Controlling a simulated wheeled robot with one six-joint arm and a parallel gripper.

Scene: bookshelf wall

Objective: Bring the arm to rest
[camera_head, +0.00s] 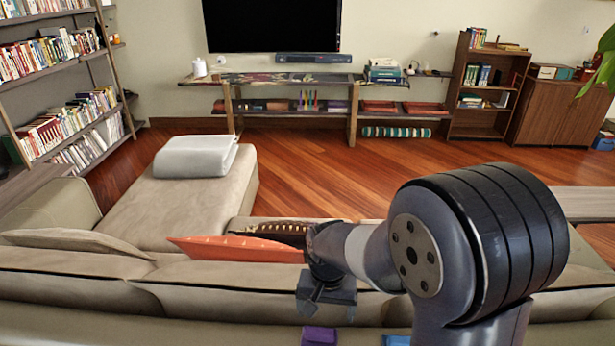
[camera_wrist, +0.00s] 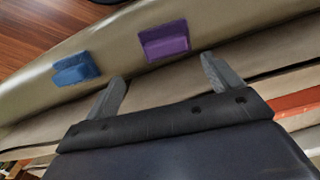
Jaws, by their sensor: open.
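My arm reaches out over the back of the beige sofa (camera_head: 90,290) in the head view. My gripper (camera_head: 325,308) hangs above the sofa's back edge. In the wrist view my gripper (camera_wrist: 162,88) shows its two fingers spread apart with nothing between them. A purple block-like object (camera_wrist: 166,42) lies on the sofa back beyond the fingertips, apart from them. It also shows in the head view (camera_head: 319,337), below the gripper. A blue object (camera_wrist: 74,70) lies to its left in the wrist view and partly shows in the head view (camera_head: 396,341).
An orange cushion (camera_head: 235,249) and a folded grey blanket (camera_head: 196,157) lie on the sofa. Bookshelves (camera_head: 62,120) stand at the left. A long low shelf (camera_head: 290,82) and a small bookcase (camera_head: 487,88) line the far wall. The wooden floor (camera_head: 320,172) between is clear.

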